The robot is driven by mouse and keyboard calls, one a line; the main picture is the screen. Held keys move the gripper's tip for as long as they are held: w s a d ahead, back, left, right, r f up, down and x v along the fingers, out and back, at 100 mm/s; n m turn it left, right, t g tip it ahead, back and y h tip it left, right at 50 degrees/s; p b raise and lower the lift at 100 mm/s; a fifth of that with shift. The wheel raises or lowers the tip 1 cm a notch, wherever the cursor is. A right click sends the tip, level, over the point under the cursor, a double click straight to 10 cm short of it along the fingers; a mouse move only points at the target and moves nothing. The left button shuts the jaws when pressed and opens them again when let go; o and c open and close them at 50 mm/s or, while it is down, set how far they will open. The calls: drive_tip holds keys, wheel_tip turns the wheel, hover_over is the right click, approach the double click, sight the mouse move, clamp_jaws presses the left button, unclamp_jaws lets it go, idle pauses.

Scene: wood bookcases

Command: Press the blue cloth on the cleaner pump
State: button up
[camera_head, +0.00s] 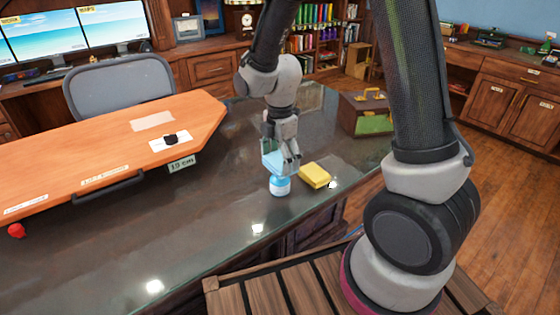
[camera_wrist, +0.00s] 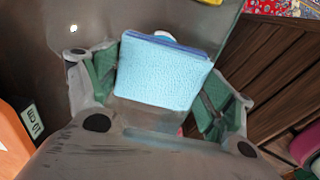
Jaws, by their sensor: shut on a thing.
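The blue cloth (camera_wrist: 162,75) is a light blue folded square held between the green-padded fingers of my gripper (camera_wrist: 160,88). In the head view my gripper (camera_head: 281,156) points down, and the cloth (camera_head: 271,162) shows at its left side. The cleaner pump (camera_head: 280,185) is a small blue and white container standing on the dark glossy desk directly below the gripper. The cloth is at or just above its top; whether they touch I cannot tell. In the wrist view a small white edge (camera_wrist: 162,36) shows behind the cloth; the rest is hidden.
A yellow sponge (camera_head: 315,175) lies on the desk (camera_head: 200,225) just right of the pump. A brown and green case (camera_head: 367,113) stands further back right. An orange wooden board (camera_head: 110,150) with labels covers the left side.

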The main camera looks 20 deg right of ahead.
sight(280, 159)
drive_tip(key=shift+r, duration=2.95)
